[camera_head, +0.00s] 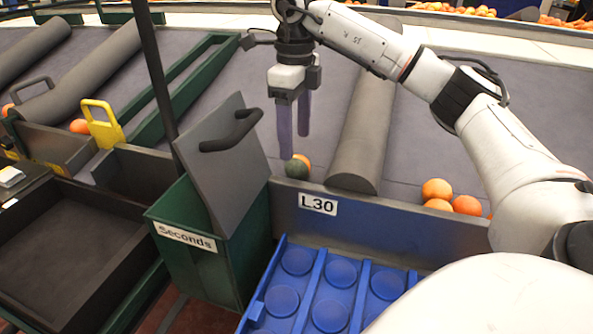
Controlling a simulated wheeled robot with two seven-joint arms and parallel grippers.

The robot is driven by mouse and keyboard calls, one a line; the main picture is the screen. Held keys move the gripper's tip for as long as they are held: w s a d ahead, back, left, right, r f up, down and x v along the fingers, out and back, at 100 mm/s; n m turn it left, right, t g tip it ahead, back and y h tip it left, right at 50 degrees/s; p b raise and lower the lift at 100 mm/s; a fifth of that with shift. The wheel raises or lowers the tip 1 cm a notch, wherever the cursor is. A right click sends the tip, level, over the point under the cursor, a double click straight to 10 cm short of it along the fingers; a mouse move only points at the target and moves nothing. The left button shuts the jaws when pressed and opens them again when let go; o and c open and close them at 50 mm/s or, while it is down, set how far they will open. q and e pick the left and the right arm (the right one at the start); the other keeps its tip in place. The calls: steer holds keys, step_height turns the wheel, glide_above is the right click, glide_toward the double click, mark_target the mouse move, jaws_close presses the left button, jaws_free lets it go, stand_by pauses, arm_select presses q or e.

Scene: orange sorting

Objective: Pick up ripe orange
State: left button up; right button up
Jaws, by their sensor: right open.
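My right gripper (294,125) points down over the grey sorting surface, with its two purple fingers apart and nothing between them. Just below its fingertips is a dark green fruit (296,170), with an orange one (303,159) partly hidden behind it. I cannot tell whether the fingers touch them. Several oranges (437,190) lie to the right, against the blue wall below my right arm; another orange (467,205) is among them. My left gripper is not in view.
A green "Seconds" bin (195,262) with a raised grey lid (222,165) stands left of the gripper. A blue tray (317,312) with round hollows is in front. A grey roller (362,140) lies right of the gripper. A blue wall (400,223) labelled L30 edges the surface.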

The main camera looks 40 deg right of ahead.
mark_target(297, 157)
steer(key=f, duration=0.2)
steer(key=f+b, duration=0.1)
steer(key=f, duration=0.3)
steer(key=shift+s+f+b, duration=0.2)
steer(key=shift+s+b, duration=0.1)
steer(key=shift+s, duration=0.1)
steer(key=c, duration=1.2)
steer(key=shift+o, duration=0.2)
steer(key=shift+r, duration=0.15)
step_height(297, 157, up, 10)
steer(key=p, duration=0.2)
steer(key=shift+p, duration=0.3)
